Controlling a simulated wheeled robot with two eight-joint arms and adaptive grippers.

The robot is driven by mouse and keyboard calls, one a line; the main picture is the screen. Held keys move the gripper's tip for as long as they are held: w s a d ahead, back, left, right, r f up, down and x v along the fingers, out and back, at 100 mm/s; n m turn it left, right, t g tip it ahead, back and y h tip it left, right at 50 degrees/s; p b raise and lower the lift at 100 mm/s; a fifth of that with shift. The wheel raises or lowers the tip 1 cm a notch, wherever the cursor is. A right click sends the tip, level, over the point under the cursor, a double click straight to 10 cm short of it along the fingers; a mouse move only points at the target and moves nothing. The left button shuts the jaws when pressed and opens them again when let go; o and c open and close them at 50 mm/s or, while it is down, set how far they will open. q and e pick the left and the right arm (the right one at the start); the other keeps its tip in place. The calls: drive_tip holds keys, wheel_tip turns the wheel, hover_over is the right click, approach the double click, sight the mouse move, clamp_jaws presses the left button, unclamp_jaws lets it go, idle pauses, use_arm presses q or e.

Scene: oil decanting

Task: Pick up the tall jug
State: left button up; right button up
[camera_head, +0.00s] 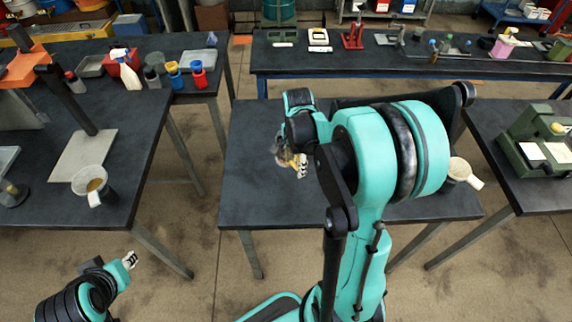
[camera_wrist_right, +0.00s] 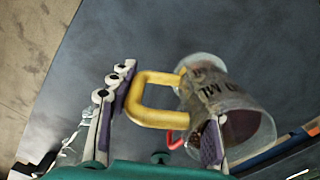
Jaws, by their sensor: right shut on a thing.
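The tall jug is a clear, scuffed cylinder with dark lettering and a yellow handle; it fills the right of the right wrist view (camera_wrist_right: 222,100). In the head view only a small part of the jug (camera_head: 281,153) shows beside my right gripper (camera_head: 297,166), above the middle table. My right gripper (camera_wrist_right: 160,120) has its fingers either side of the yellow handle (camera_wrist_right: 150,113) and is shut on it. I cannot tell whether the jug touches the table. My left gripper (camera_head: 130,260) is low at the left, apart from everything; its finger opening is too small to judge.
The middle table (camera_head: 255,190) is bare at its left. A pale jug (camera_head: 463,172) stands at its right, partly behind my arm. Another pale jug (camera_head: 92,185) with amber contents stands on the left table. A green machine (camera_head: 540,135) is on the right table.

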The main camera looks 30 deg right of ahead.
drive_tip(key=shift+s+d+r+p, duration=0.2)
drive_tip(key=shift+s+d+r, duration=0.4)
drive_tip(key=shift+d, duration=0.2)
drive_tip(key=shift+s+d+r+p, duration=0.15)
drive_tip(key=shift+s+d+r, duration=0.4)
drive_tip(key=shift+d, duration=0.2)
drive_tip(key=shift+d+r, duration=0.1)
